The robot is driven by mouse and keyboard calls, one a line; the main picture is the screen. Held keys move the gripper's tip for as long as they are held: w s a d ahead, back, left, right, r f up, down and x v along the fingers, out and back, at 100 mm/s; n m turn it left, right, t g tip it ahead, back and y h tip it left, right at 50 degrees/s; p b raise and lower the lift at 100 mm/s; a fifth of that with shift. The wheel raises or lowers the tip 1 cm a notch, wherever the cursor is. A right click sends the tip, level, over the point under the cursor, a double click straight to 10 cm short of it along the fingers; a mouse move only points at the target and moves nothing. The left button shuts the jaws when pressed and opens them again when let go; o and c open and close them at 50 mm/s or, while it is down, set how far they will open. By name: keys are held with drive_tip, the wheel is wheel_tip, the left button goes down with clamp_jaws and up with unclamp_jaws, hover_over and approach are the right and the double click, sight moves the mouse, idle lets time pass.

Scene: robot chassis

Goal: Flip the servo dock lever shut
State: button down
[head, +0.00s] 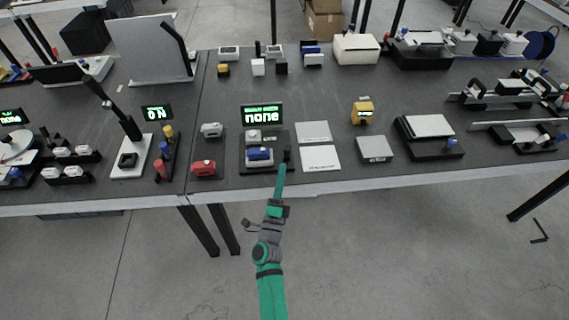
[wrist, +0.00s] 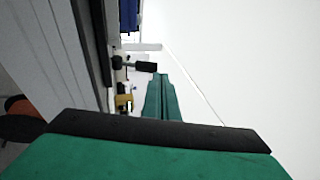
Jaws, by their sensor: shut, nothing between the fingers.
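The servo dock (head: 258,168) stands near the front edge of the table, below a small screen reading "none". A blue servo-like block (head: 259,154) sits in it, with a grey piece (head: 253,135) behind. A black lever (head: 287,155) appears at the dock's right side. In the wrist view a black-handled lever (wrist: 145,66) shows just beyond the fingertips. My green gripper (head: 282,168) is shut and empty, its tip at the dock's front right beside the lever. It also shows in the wrist view (wrist: 160,78). I cannot tell whether it touches the lever.
Two white plates (head: 320,158) lie right of the dock, with a grey box (head: 374,149) beyond. A red block (head: 203,169) and a grey block (head: 211,130) stand to its left. A yellow device (head: 362,112) is behind right. The floor in front of the table is clear.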

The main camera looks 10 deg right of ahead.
sight(287, 153)
drive_tip(key=s+a, duration=0.2)
drive_tip(key=s, duration=0.4)
drive_tip(key=shift+s+f, duration=0.3)
drive_tip(key=shift+s, duration=0.05)
drive_tip(key=shift+a, duration=0.15)
drive_tip(key=f, duration=0.4)
drive_tip(key=shift+s+f, duration=0.3)
drive_tip(key=shift+s, duration=0.1)
drive_tip(key=x, duration=1.4)
drive_tip(key=shift+r, duration=0.1)
